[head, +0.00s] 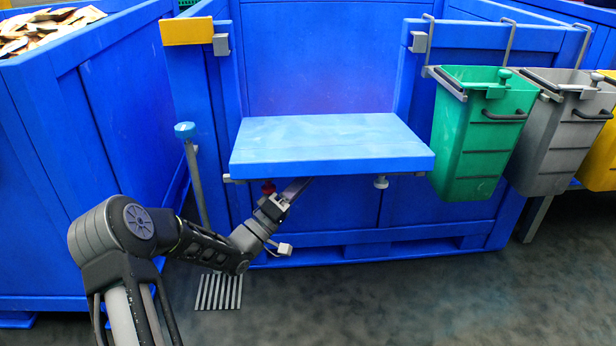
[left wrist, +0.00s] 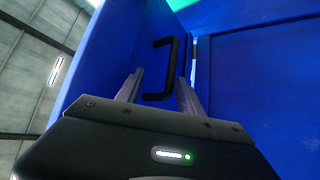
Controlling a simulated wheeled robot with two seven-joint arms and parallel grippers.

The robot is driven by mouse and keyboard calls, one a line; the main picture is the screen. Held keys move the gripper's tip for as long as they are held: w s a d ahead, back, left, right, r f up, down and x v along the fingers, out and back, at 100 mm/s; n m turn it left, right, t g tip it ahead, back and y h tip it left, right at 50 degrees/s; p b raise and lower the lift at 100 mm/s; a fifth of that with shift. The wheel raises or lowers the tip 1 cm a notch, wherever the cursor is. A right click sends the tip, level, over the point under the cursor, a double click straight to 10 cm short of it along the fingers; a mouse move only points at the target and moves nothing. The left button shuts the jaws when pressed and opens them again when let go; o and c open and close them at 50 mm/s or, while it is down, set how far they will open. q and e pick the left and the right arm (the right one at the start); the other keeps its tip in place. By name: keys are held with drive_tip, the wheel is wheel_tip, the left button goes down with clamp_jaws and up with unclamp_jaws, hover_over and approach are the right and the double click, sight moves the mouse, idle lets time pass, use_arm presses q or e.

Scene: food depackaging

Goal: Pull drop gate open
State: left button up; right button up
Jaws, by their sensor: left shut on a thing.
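The drop gate (head: 330,145) is a blue panel on the front of a large blue bin. It is folded out and lies about level across the bin's front opening. My left gripper (head: 303,184) reaches up beneath its left part, and its fingertips are partly hidden by the panel in the head view. In the left wrist view, the gate's blue face (left wrist: 105,65) carries a black handle (left wrist: 173,62). My left gripper (left wrist: 161,78) is shut on this handle, with a finger on each side. My right gripper is not in view.
A green bin (head: 482,140) and a grey bin (head: 560,135) hang at the right. A yellow block (head: 188,31) sits on the bin's left post. A fork-like tool (head: 218,291) leans at the left. Another blue crate (head: 100,130) holds flat pieces.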

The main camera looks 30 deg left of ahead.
use_arm(q)
drive_tip(key=shift+a+r, duration=0.1)
drive_tip(key=s+a+f+b, duration=0.1)
drive_tip(key=s+a+f, duration=0.2)
drive_tip(key=a+f, duration=0.2)
drive_tip(key=shift+a+f, duration=0.25)
drive_tip(key=shift+f, duration=0.45)
drive_tip(key=shift+c, duration=0.3)
